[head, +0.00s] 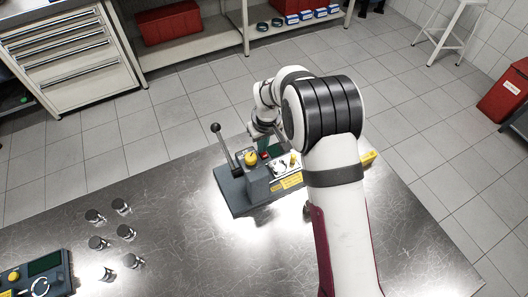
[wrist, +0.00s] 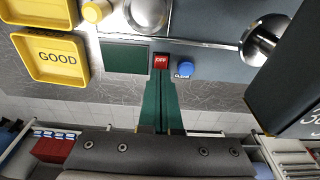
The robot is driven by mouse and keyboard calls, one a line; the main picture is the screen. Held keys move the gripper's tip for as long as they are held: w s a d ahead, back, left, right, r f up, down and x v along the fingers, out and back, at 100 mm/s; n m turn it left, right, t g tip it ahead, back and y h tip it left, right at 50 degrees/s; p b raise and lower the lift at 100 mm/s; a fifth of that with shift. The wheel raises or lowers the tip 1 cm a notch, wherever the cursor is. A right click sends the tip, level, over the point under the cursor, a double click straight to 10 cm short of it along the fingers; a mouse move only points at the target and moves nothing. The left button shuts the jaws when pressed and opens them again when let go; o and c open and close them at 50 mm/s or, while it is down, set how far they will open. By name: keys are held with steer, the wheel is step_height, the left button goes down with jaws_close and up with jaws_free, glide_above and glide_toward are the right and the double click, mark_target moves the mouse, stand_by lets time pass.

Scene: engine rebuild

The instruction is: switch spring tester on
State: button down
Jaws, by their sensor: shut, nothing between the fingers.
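The spring tester (head: 235,190) stands on the metal bench, with a black-knobbed lever at its left and a yellow knob on top. Its red switch (wrist: 161,61) reads OFF in the wrist view, and it shows as a small red spot in the head view (head: 264,155). A dark green display (wrist: 124,58) is left of the switch and a blue CLEAR button (wrist: 183,69) is right of it. My gripper (wrist: 161,82) has its green fingers shut and empty, tips just below the switch in the wrist view. Whether they touch it, I cannot tell.
Yellow trays (wrist: 57,58), one marked GOOD, lie beside the panel. Several metal cylinders (head: 98,243) and another device (head: 42,266) with a yellow button stand at the bench's left. A dark block (wrist: 290,85) is close at the right in the wrist view. The bench's front middle is clear.

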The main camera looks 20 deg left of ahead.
steer(key=shift+f, duration=0.1)
steer(key=shift+r, duration=3.5)
steer(key=s+d+r+m, duration=0.3)
steer(key=s+d+r, duration=0.2)
steer(key=d+r, duration=0.15)
steer(key=s+d+r+m, duration=0.4)
steer(key=s+d+r, duration=0.1)
steer(key=d, duration=0.3)
steer(key=s+d+m, duration=0.3)
steer(key=s+d, duration=0.1)
steer(key=s, duration=0.5)
steer(key=s+d+m+g, duration=0.1)
steer(key=s+d+m, duration=0.3)
steer(key=s, duration=0.6)
steer(key=shift+s+m+y, duration=0.15)
steer(key=shift+m+y, duration=0.15)
